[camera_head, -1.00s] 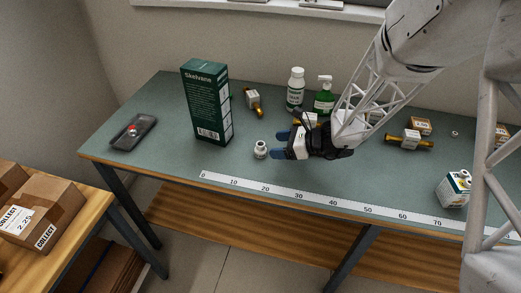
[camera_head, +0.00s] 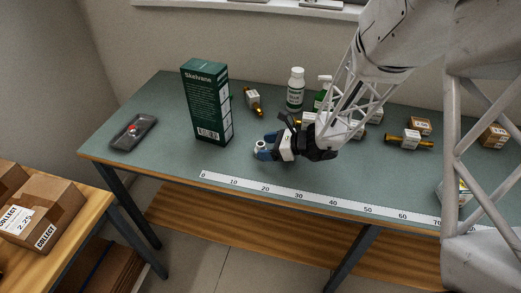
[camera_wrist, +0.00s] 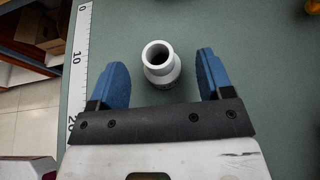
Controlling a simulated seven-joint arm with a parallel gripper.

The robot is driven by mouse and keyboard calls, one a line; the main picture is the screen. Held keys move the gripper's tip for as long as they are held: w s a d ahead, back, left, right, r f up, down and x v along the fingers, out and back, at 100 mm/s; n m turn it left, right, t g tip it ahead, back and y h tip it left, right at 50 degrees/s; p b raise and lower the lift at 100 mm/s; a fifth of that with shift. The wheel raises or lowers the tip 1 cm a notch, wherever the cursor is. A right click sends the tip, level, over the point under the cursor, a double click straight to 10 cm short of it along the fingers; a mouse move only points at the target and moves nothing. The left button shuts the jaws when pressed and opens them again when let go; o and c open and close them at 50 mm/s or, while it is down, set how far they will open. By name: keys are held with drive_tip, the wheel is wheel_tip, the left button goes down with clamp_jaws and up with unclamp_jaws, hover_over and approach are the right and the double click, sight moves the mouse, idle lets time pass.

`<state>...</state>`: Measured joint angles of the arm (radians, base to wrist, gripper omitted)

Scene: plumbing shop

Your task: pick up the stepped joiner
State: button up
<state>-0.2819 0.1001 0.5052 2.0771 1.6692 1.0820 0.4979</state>
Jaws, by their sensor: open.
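The stepped joiner (camera_wrist: 160,66) is a short, light grey, hollow fitting standing upright on the bench, its open end facing the wrist camera. In the head view the joiner (camera_head: 260,146) is partly hidden by my gripper (camera_head: 264,150). In the wrist view my gripper (camera_wrist: 162,80) is open, with one blue fingertip on each side of the joiner.
A tall green box (camera_head: 207,102) stands just left of the joiner. A white bottle (camera_head: 295,90) and a brass-ended fitting (camera_head: 253,101) are behind. A ruler strip (camera_head: 290,192) runs along the front edge.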

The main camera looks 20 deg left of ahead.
sight(261, 144)
drive_tip(key=shift+x, duration=1.25)
drive_tip(key=shift+c, duration=0.4)
drive_tip(key=c, duration=0.9)
drive_tip(key=shift+r, duration=0.15)
drive_tip(key=shift+r, duration=4.85)
